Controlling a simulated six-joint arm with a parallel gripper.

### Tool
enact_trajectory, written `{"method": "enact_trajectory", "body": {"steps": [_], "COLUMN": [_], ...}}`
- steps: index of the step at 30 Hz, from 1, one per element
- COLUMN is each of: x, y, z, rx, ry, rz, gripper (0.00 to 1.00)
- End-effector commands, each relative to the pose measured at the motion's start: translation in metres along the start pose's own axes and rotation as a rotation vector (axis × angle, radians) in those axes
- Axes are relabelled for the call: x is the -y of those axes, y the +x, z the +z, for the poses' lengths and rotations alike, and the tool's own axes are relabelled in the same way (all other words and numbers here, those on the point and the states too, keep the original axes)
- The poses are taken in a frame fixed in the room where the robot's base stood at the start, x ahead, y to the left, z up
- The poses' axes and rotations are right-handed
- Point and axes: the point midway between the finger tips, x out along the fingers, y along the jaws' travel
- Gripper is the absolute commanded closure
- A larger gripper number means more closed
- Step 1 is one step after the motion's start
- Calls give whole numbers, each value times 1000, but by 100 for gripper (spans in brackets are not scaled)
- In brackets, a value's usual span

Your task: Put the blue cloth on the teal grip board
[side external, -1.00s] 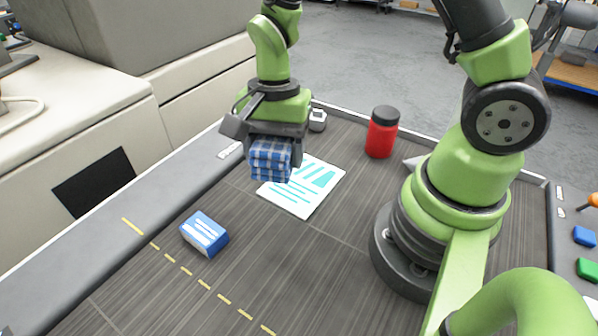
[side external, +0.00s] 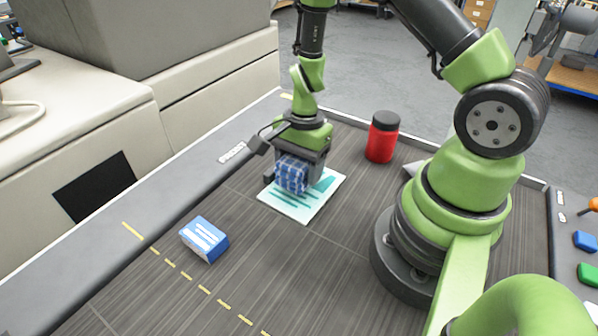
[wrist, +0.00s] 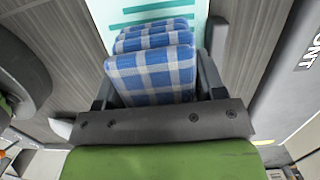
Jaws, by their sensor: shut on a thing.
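The blue cloth (side external: 291,176) is a folded, blue-and-white checked bundle. My gripper (side external: 294,182) is shut on it, with a finger on each side, and points down. In the wrist view the cloth (wrist: 150,75) shows its folded layers between the fingers. The teal grip board (side external: 308,211) is a flat pale sheet with teal stripes. The cloth is low over its far-left part; I cannot tell whether it touches. The board's striped surface (wrist: 150,8) also shows beyond the cloth in the wrist view. The cloth and gripper hide part of the board.
A red jar with a black lid (side external: 382,137) stands right of the board, behind it. A blue-and-white box (side external: 204,239) lies at the front left, near a yellow dashed line. The dark table (side external: 290,285) is clear in front of the board.

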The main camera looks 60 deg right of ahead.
Motion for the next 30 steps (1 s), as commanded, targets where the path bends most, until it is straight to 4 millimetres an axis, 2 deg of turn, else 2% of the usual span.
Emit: {"method": "enact_trajectory", "body": {"steps": [6,18,19,20,30], "x": [0,0,0,0,0], "y": [17,22,22,22,20], "z": [-3,-3,-3,-3,-3], "rx": [-2,-1,-1,-1,-1], "ry": [0,0,0,0,-3], "rz": [0,1,0,0,-1], "gripper": [61,61,32,26,26]}}
